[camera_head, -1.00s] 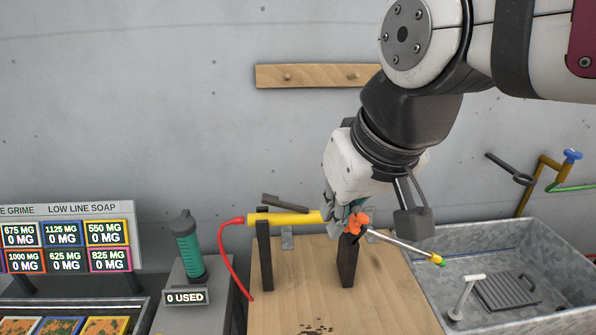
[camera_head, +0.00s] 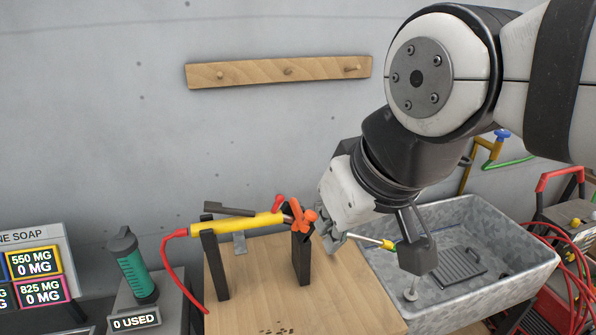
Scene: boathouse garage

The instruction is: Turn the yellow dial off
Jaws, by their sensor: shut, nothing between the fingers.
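My gripper (camera_head: 334,240) is shut and empty, just right of the orange trigger-like part (camera_head: 303,217) of a yellow spray wand. The yellow wand body (camera_head: 240,224) lies across two black uprights on a wooden bench. Its thin metal tube runs right, partly hidden behind my gripper, to a yellow and green tip (camera_head: 389,245). At the right edge, a red-framed machine (camera_head: 546,184) shows a small yellow knob (camera_head: 576,222) on its top. It may be the yellow dial; its setting is too small to read. My gripper is far left of it.
A grey metal sink (camera_head: 468,215) stands between my gripper and the machine. A blue-handled tap (camera_head: 502,134) is behind it. Red hoses (camera_head: 580,265) hang at the machine. A green bottle (camera_head: 138,277) stands left of the bench (camera_head: 350,295). A peg rail (camera_head: 250,73) is on the wall.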

